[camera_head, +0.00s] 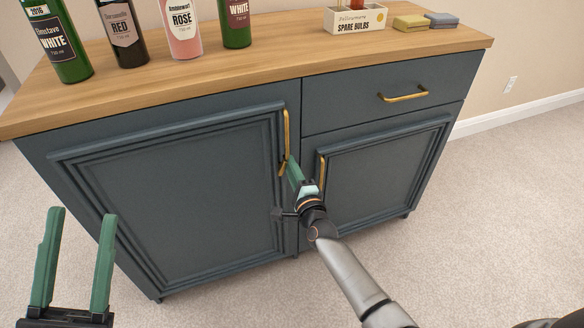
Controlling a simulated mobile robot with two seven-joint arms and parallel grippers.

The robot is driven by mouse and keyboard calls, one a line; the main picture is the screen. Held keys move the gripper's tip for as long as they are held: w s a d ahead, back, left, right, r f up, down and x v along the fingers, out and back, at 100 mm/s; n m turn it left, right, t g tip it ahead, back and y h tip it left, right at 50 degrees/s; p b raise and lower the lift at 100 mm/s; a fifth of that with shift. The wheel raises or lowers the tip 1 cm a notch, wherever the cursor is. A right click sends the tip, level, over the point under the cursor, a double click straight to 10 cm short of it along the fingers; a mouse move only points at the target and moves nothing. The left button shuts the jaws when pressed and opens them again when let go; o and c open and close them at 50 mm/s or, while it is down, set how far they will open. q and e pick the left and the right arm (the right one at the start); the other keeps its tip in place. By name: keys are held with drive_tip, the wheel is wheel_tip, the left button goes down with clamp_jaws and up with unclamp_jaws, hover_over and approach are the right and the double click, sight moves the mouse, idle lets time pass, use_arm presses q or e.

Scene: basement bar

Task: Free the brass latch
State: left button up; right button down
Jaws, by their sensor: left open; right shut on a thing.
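A small brass piece, which looks like the latch (282,169), shows at the lower end of the left door's upright brass handle (286,130). My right gripper (290,168) is shut on it at the inner edge of the left door (180,190). The green fingers hide part of the piece, so its exact shape and angle are unclear. The left door looks closed. My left gripper (82,214) is open and empty, low at the left, in front of the cabinet and apart from it.
Several bottles (180,28), a spare bulbs box (355,20) and two sponges (411,22) stand on the wooden top (270,50). A drawer (360,100) and a smaller right door (385,170) have brass handles. Carpet (500,220) in front is clear.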

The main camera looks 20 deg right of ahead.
drive_tip(key=a, duration=0.1)
drive_tip(key=f, duration=0.1)
drive_tip(key=a+y, duration=0.1)
drive_tip(key=shift+s+a+f+n+g, duration=0.3)
drive_tip(key=shift+a+f, duration=0.05)
drive_tip(key=c, duration=0.9)
unclamp_jaws()
drive_tip(key=shift+w, duration=0.1)
drive_tip(key=o, duration=0.8)
drive_tip(key=shift+w+r, duration=0.15)
drive_tip(key=shift+r, duration=0.2)
drive_tip(key=shift+w+r, duration=0.1)
drive_tip(key=shift+r, duration=0.1)
drive_tip(key=shift+h, duration=0.3)
drive_tip(key=shift+s+d+f+p, duration=0.2)
drive_tip(key=shift+s+d+p, duration=0.5)
drive_tip(key=shift+s, duration=1.75)
drive_tip(key=shift+s+d+f+p, duration=0.2)
drive_tip(key=shift+s+p, duration=1)
drive_tip(key=shift+s, duration=1.3)
drive_tip(key=shift+s+d+f+p, duration=0.3)
drive_tip(key=shift+s+p, duration=0.65)
drive_tip(key=shift+s, duration=1.5)
drive_tip(key=shift+d+r, duration=0.1)
drive_tip(key=shift+r, duration=0.05)
